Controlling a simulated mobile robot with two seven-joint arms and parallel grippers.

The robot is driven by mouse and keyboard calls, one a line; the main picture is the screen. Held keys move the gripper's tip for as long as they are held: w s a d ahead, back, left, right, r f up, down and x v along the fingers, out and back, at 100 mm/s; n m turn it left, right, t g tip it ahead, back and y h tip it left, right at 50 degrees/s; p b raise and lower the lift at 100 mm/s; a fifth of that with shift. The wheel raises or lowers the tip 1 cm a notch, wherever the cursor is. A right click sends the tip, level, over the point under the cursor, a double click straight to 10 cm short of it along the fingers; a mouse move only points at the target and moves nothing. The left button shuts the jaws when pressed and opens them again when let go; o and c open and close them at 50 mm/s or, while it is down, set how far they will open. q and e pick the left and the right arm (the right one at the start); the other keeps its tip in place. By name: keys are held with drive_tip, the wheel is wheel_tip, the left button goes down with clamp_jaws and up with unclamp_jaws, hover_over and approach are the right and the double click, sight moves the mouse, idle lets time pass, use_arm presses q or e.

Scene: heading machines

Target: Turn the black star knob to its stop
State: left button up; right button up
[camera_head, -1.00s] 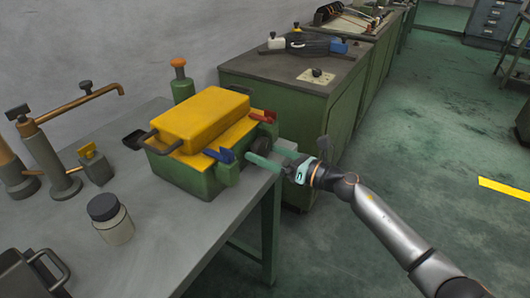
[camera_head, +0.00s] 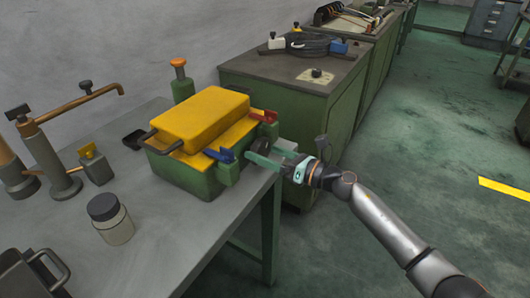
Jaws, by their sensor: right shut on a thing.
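The black star knob (camera_head: 258,146) is on the right side of a green box machine (camera_head: 190,178) with a yellow lid (camera_head: 203,120). It is small and dark, and partly hidden by my fingers. My right gripper (camera_head: 262,157) reaches in from the right, its teal fingers at the knob. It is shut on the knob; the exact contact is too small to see. My left gripper is not in view.
A blue lever (camera_head: 221,155) and a red lever (camera_head: 264,116) stick out close to the knob. A jar (camera_head: 111,220), a copper-coloured pipe fitting (camera_head: 75,104) and a dark pan (camera_head: 35,275) stand on the grey table (camera_head: 165,235). The floor at right is mostly clear.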

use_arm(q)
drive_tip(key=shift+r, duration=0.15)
use_arm(e)
drive_tip(key=shift+r+m+p, duration=0.1)
drive_tip(key=shift+m+p, duration=0.7)
drive_tip(key=shift+m, duration=0.4)
drive_tip(key=m+p, duration=0.1)
drive_tip(key=m, duration=0.1)
drive_tip(key=shift+m, duration=0.4)
drive_tip(key=shift+m+p, duration=0.45)
drive_tip(key=shift+m, duration=0.05)
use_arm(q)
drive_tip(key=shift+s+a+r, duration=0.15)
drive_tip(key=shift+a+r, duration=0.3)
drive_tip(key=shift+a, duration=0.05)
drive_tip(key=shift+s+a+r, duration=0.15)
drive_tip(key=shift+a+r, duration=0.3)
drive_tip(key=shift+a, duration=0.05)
use_arm(e)
drive_tip(key=shift+m, duration=0.3)
drive_tip(key=o, duration=1.1)
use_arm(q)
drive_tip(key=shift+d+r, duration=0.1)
use_arm(e)
drive_tip(key=shift+d, duration=0.1)
